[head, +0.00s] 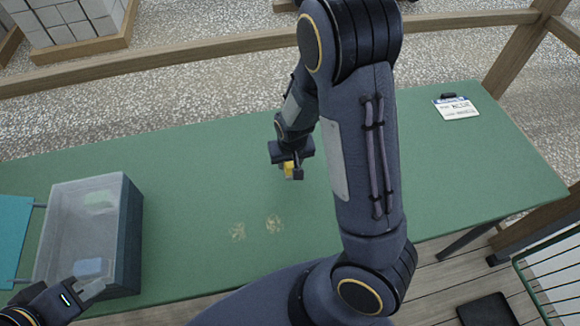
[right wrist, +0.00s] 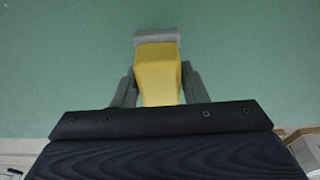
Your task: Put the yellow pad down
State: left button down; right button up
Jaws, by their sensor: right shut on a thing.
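The yellow pad (head: 289,169) is between the fingers of my right gripper (head: 290,163), over the green table. In the right wrist view the pad (right wrist: 158,75) is a long yellow block with a grey piece at its far end, and the right gripper (right wrist: 158,88) is shut on it from both sides. I cannot tell whether the pad touches the table. My left gripper (head: 88,287) is at the lower left, by the front of the clear-topped box. A pale blue piece shows right by its fingers; whether it is held is unclear.
The green table (head: 190,180) has two yellowish smudges (head: 273,223) on its middle. The grey-blue box (head: 128,235) stands at the left beside a teal panel (head: 12,240). A badge-like card (head: 456,108) lies at the far right. The table between is largely clear.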

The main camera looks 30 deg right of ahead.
aim_at(290, 168)
jog(key=shift+s+x, duration=0.15)
jog(key=shift+x, duration=0.6)
jog(key=shift+s+x, duration=0.15)
jog(key=shift+x, duration=0.55)
jog(key=shift+a+f, duration=0.1)
jog(key=shift+f, duration=0.1)
jog(key=shift+f+b, duration=0.15)
jog(key=shift+b, duration=0.15)
jog(key=o, duration=1)
